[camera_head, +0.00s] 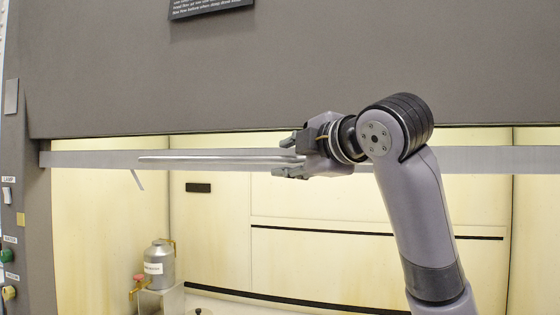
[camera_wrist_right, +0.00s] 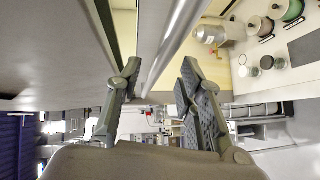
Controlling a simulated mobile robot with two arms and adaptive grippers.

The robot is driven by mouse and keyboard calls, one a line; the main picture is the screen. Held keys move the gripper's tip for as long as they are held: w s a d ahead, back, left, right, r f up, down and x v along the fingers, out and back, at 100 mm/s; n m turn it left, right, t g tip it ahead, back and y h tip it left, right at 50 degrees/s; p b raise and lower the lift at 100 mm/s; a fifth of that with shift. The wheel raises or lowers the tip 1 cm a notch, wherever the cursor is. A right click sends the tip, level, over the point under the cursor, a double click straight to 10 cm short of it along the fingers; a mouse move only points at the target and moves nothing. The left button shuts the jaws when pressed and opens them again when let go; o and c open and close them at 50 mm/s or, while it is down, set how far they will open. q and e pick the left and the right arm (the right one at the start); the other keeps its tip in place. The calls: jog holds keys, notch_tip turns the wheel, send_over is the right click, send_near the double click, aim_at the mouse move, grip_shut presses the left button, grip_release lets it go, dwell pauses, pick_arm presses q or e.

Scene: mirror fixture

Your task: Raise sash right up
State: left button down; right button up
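The sash shows as a grey bottom rail (camera_head: 90,159) running across the fume hood opening, just under the dark upper panel. A long silver handle bar (camera_head: 210,159) is on its front and also shows in the wrist view (camera_wrist_right: 176,42). My right gripper (camera_head: 289,158) is at the handle bar, with one finger above it and one below. In the wrist view its fingers (camera_wrist_right: 160,68) are spread, with the bar between them and gaps visible. The part of the bar nearest the palm is hidden by the gripper. My left gripper is in neither view.
Below the rail the hood is open to a pale interior with a metal canister (camera_head: 159,265) on a stand. A dark side post (camera_head: 37,230) with a green knob (camera_head: 7,256) is at the left. The grey upper panel (camera_head: 280,75) is close above my right gripper.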

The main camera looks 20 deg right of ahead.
jog(key=v, duration=0.7)
jog(key=shift+s, duration=0.4)
jog(key=shift+d, duration=0.1)
